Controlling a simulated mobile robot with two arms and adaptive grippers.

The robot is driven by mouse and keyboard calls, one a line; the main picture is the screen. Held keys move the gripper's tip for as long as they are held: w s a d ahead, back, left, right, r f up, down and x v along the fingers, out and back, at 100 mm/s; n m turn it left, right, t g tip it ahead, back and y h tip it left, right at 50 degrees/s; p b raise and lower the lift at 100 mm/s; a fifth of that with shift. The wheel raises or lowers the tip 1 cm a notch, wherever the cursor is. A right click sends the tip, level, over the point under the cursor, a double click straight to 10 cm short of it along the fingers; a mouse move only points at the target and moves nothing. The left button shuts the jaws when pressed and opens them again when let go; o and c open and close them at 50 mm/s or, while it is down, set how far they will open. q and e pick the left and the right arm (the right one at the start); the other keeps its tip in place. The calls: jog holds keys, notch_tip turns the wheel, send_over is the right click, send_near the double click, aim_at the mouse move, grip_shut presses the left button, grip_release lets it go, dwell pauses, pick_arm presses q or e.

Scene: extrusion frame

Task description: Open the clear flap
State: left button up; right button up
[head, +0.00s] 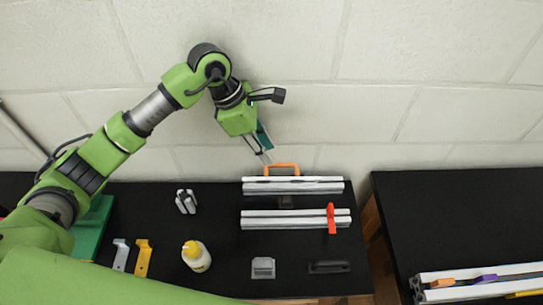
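Two silver aluminium extrusion bars lie across the black table, a rear bar (300,186) and a front bar (285,219). An orange handle (281,166) stands at the rear edge of the rear bar. A clear flap cannot be made out for certain; a see-through panel is hard to tell at this size. My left gripper (264,156) points down just behind and left of the orange handle, with its thin fingertips close to it. Whether they touch the handle or how far they are apart is too small to tell. My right gripper is out of view.
A red clamp-like piece (331,218) sits on the front bar. A yellow-capped white bottle (196,256), a yellow bracket (143,258), a grey block (263,268) and a black handle (329,267) lie in front. A second black table (460,215) stands right, across a gap.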

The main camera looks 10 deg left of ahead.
pick_arm(q)
jog(key=v, duration=0.7)
jog(key=shift+r, duration=0.25)
jog(key=shift+a, duration=0.1)
